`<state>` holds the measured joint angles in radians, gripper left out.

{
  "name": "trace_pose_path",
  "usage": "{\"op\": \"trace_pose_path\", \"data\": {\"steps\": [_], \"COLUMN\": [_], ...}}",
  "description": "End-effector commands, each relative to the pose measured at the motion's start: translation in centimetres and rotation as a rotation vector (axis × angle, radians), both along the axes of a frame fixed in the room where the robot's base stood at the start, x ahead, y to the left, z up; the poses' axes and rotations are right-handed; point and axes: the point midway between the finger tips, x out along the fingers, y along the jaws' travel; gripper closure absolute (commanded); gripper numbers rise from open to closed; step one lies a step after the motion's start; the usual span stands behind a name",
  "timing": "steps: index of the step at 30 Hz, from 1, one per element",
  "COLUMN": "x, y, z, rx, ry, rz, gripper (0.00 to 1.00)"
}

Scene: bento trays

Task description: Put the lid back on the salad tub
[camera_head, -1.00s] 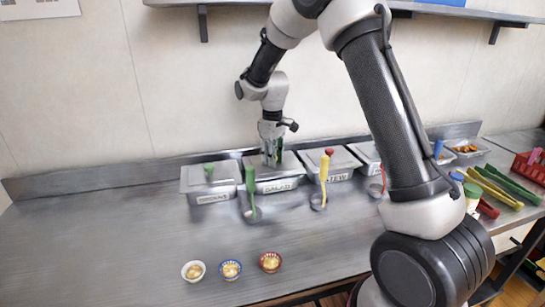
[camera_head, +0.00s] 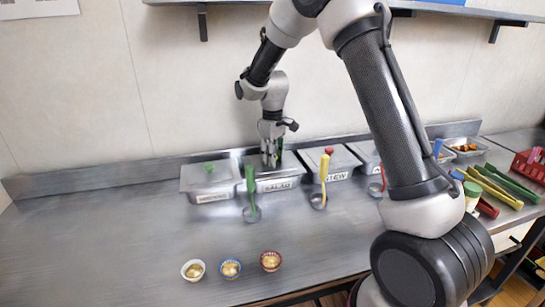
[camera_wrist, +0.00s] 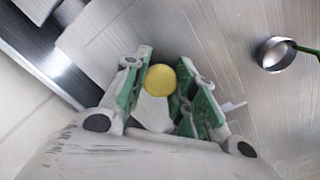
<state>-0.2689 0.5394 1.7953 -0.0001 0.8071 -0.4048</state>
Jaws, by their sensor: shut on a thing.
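The salad tub (camera_head: 279,185) is a metal tub with a "SALAD" label, second from the left in the row along the wall. My gripper (camera_head: 269,162) is directly over it, pointing down. In the wrist view my gripper (camera_wrist: 162,92) has its green-padded fingers shut on the yellow knob of the lid (camera_wrist: 160,78). The flat metal lid (camera_head: 291,166) lies over the tub's top in the head view. My fingers hide part of it, and I cannot tell whether it sits flush on the rim.
A lidded tub with a green knob (camera_head: 209,180) stands close on the left, the stew tub (camera_head: 331,164) on the right. A green-handled ladle (camera_head: 251,198) and a yellow-handled ladle (camera_head: 323,184) stand in front. Three small bowls (camera_head: 231,269) are near the front edge.

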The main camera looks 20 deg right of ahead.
Motion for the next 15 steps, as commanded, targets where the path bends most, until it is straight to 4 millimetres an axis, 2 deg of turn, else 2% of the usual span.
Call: {"op": "trace_pose_path", "data": {"steps": [4, 5, 8, 9, 15], "x": [0.01, 0.01, 0.01, 0.01, 0.01], "y": [0.01, 0.0, 0.01, 0.01, 0.01], "z": [0.02, 0.02, 0.01, 0.01, 0.01], "rx": [0.0, 0.0, 0.0, 0.0, 0.0], "ry": [0.0, 0.0, 0.0, 0.0, 0.0], "rz": [0.0, 0.0, 0.0, 0.0, 0.0], "gripper": [1.0, 0.69, 0.51, 0.48, 0.48]}}
